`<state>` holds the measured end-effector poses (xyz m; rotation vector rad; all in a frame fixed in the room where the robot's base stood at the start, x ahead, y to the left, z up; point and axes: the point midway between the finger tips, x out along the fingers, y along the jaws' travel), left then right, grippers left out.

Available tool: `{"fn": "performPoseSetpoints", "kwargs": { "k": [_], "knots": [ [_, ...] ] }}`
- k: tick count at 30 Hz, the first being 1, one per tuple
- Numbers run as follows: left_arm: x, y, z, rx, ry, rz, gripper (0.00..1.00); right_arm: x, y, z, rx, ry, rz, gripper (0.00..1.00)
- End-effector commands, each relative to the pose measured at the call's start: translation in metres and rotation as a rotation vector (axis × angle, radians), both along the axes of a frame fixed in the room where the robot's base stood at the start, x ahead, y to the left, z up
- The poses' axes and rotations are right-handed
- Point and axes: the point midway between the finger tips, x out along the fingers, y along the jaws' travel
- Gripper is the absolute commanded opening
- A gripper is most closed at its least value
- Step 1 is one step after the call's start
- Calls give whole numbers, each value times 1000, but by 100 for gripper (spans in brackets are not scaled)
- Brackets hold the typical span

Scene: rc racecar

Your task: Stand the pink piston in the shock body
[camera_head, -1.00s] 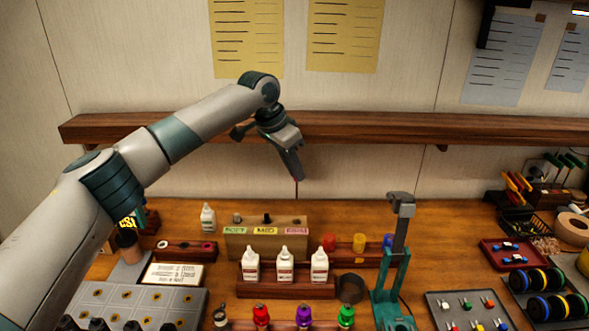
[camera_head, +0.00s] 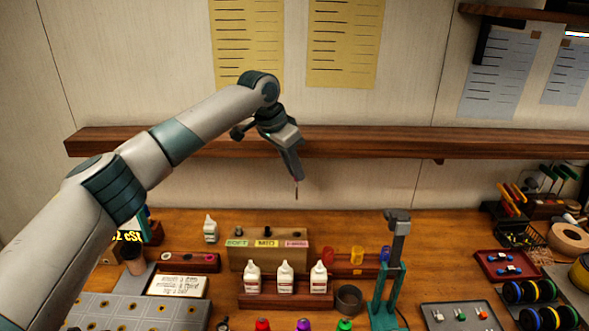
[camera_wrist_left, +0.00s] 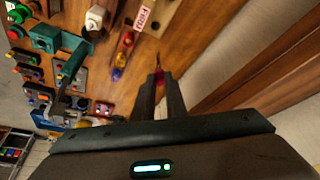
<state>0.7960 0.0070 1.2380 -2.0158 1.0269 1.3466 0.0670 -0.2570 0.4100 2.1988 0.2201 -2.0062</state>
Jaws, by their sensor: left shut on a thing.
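My left gripper (camera_head: 297,176) hangs in the air above the back of the bench, in front of the wall shelf, pointing down. It is shut on a thin pink piston (camera_wrist_left: 159,79), whose dark slender rod points away from the fingertips in the left wrist view. In the head view the piston (camera_head: 297,188) shows only as a thin line below the fingers, touching nothing else. I cannot tell for sure which thing is the shock body. A teal stand (camera_head: 388,291) with a grey upright is to the right of the gripper. My right gripper is not in view.
A wooden block (camera_head: 268,254) with colored labels stands below the gripper. White bottles in a wooden rack (camera_head: 286,295) are in front of it, beside a dark cup (camera_head: 348,299). Red, yellow and blue pieces stand to the right. The wooden shelf (camera_head: 380,143) runs behind.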

Motion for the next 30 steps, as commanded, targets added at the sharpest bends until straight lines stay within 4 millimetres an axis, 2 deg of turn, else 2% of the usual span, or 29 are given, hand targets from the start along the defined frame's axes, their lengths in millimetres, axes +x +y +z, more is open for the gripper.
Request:
{"fn": "performPoseSetpoints", "kwargs": {
  "k": [30],
  "knots": [
    [0, 0, 50, 1, 1, 0, 0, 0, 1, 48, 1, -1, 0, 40]
  ]
}}
